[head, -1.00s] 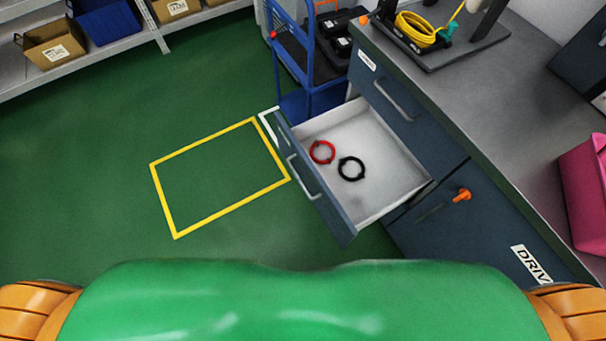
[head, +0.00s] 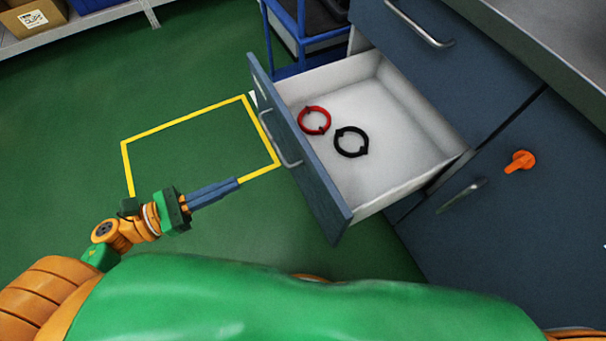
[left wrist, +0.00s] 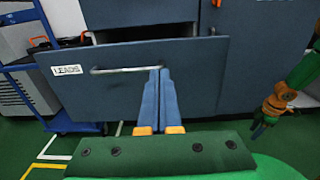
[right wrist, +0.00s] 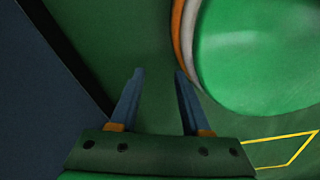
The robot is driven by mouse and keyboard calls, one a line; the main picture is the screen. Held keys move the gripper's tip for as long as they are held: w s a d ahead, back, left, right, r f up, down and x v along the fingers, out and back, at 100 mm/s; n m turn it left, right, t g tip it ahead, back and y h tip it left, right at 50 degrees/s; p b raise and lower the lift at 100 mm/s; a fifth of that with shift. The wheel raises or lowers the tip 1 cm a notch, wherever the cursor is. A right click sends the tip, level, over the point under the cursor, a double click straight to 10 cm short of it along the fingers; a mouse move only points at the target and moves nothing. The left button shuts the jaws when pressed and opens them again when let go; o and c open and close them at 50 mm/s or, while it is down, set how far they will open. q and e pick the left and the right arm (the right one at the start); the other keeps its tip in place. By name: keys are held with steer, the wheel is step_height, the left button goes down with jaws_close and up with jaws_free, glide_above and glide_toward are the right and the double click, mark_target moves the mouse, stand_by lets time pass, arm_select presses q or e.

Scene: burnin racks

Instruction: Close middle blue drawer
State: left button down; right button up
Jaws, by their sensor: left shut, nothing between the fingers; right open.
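The middle blue drawer (head: 315,165) is pulled out of the blue cabinet in the head view. A red ring (head: 314,120) and a black ring (head: 351,142) lie in its white inside. Its front, with a bar handle and a LEADS label, faces my left wrist view (left wrist: 200,75). My left gripper (head: 237,183) is shut and empty, left of the drawer front, pointing toward it and apart from it in the head view. In the left wrist view its fingertips (left wrist: 160,70) overlap the handle.
A closed upper drawer (head: 450,60) and a lower cabinet door (head: 500,200) with an orange knob (head: 520,161) adjoin the open drawer. A blue cart (head: 300,35) stands behind it. Green floor with a yellow outline (head: 184,118) is clear to the left.

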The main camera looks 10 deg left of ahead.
mark_target(304, 152)
arm_select(q)
steer(key=p+x, duration=0.2)
steer(key=x, duration=1.1)
steer(key=shift+d+r+p, duration=0.2)
steer(key=shift+d+p, duration=0.1)
steer(key=shift+d, duration=0.1)
arm_select(e)
steer(key=shift+s+a+r, duration=0.35)
steer(key=shift+a+r, duration=0.2)
steer(key=shift+r, duration=0.05)
steer(key=shift+s+a+r, duration=0.3)
steer(key=shift+a+r, duration=0.2)
steer(key=shift+r, duration=0.1)
arm_select(q)
steer(key=shift+w, duration=0.1)
arm_select(e)
steer(key=shift+d, duration=0.15)
